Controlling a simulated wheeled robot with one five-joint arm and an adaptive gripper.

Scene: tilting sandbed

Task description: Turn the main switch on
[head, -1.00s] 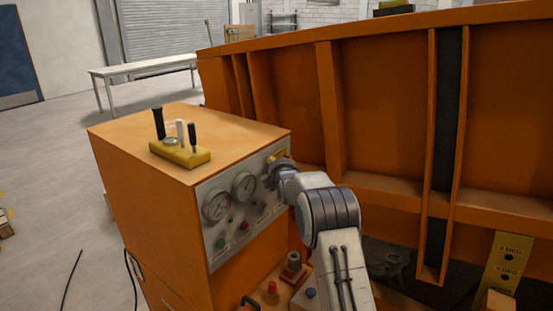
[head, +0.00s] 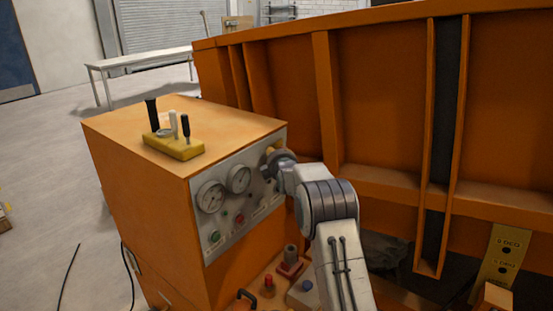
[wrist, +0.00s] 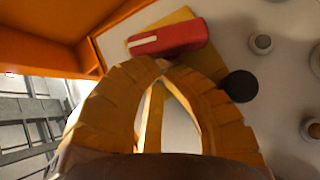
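The main switch shows in the wrist view as a red handle (wrist: 168,37), lying nearly level with a slight tilt, on a yellow plate (wrist: 182,15). My gripper (wrist: 165,66) has its two fingertips together just below the handle in that view. Nothing is seen held between them, and I cannot tell whether they touch the handle. In the head view my gripper (head: 274,160) is at the upper right of the grey control panel (head: 227,226), and the red handle is hidden there.
The panel carries two gauges (head: 211,197) and several small buttons and knobs. A yellow lever block (head: 174,146) stands on the orange cabinet (head: 120,122). The large orange sandbed wall (head: 385,120) rises close behind my arm. Low fittings (head: 289,263) stand below the panel.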

